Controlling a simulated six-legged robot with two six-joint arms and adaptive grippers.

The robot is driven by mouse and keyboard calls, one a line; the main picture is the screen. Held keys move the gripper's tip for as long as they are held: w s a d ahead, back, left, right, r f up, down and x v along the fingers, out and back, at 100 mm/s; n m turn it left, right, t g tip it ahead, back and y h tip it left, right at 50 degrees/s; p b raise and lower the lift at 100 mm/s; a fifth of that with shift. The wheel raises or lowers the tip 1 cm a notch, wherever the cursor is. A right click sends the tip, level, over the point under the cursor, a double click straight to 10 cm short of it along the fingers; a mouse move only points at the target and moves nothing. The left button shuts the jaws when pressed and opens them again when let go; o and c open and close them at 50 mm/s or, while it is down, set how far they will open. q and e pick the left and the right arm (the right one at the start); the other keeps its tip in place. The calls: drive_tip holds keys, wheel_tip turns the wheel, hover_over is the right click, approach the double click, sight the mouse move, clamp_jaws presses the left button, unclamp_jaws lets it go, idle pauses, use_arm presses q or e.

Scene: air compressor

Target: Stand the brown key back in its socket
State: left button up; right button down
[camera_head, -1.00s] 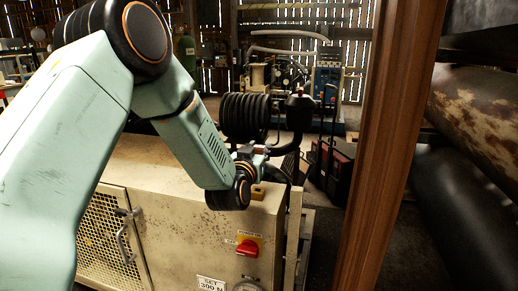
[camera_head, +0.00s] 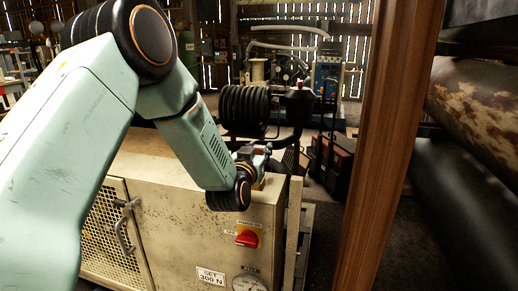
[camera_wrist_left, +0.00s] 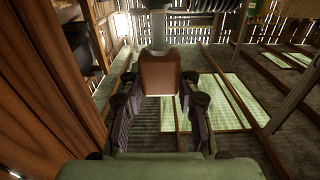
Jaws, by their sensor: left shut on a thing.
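The brown key (camera_wrist_left: 160,74) shows in the left wrist view as a flat, rounded brown piece between my left gripper's fingers (camera_wrist_left: 159,92). My left gripper is shut on it. In the head view my left gripper (camera_head: 258,153) is at the right end of the cream cabinet top, seen from behind its wrist, and the key cannot be made out there. I cannot make out the socket in either view. My right gripper is not in view.
The cream cabinet (camera_head: 190,240) has a red switch (camera_head: 247,238) and a dial gauge (camera_head: 249,284) on its front. A dark ribbed cylinder (camera_head: 244,110) stands behind the gripper. A brown wooden post (camera_head: 385,150) rises to the right, with large pipes (camera_head: 470,190) beyond it.

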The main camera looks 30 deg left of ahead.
use_arm(q)
drive_tip(key=shift+f+b, duration=0.6)
drive_tip(key=shift+f, duration=0.4)
drive_tip(key=shift+a+p, duration=0.3)
drive_tip(key=shift+a, duration=0.05)
idle(0.6)
drive_tip(key=shift+f+b, duration=1.15)
drive_tip(key=shift+f, duration=0.5)
idle(1.2)
drive_tip(key=o, duration=1.2)
drive_tip(key=shift+o, duration=0.2)
drive_tip(key=v, duration=1.2)
drive_tip(key=shift+f, duration=0.1)
